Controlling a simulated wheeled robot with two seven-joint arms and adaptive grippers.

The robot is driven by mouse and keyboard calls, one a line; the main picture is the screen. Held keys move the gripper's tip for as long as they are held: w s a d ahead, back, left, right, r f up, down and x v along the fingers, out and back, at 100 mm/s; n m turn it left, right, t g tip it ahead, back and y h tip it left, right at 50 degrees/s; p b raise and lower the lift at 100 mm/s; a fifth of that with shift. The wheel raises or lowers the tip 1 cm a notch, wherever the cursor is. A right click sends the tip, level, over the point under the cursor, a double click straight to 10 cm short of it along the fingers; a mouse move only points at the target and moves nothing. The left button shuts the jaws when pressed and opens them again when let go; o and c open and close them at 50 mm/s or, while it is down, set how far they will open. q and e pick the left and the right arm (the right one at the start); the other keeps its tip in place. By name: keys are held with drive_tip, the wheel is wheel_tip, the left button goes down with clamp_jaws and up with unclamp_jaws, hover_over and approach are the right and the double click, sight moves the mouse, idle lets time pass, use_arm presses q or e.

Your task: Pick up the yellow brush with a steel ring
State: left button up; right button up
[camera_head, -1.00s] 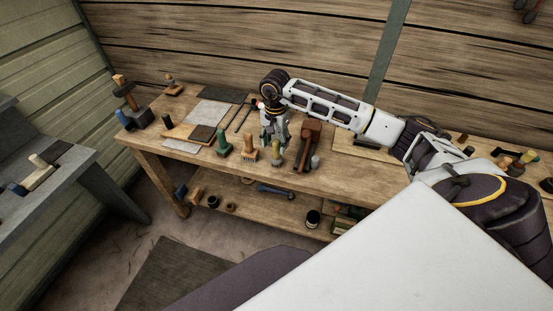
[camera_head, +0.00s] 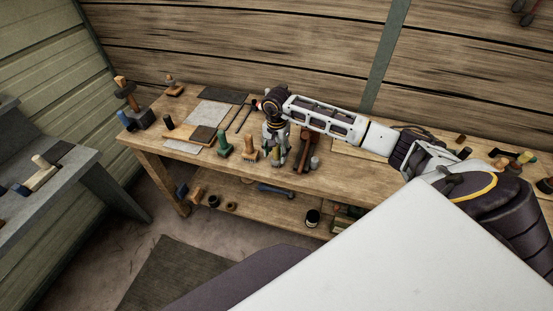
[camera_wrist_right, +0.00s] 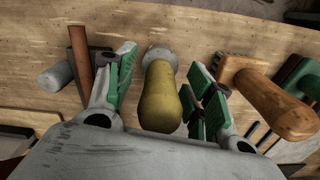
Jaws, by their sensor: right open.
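The yellow brush (camera_wrist_right: 160,98) stands on the bench in the right wrist view, its rounded yellow handle toward the camera and a pale grey steel ring (camera_wrist_right: 158,55) beyond it. My right gripper (camera_wrist_right: 163,68) is open, with a green-padded finger on each side of the handle and a visible gap on both sides. In the head view my right gripper (camera_head: 276,142) points down over the brush near the bench's front edge and mostly covers it. My left gripper is out of view.
A wooden-handled brush (camera_head: 249,149) and a green-handled one (camera_head: 224,144) stand left of the gripper. A brown hammer-like tool (camera_head: 304,145) and a grey-topped piece (camera_head: 314,162) are close on the right. The wooden bench (camera_head: 360,172) has bare room farther right.

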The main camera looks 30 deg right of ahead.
drive_tip(key=shift+f, duration=0.2)
idle(0.3)
clamp_jaws()
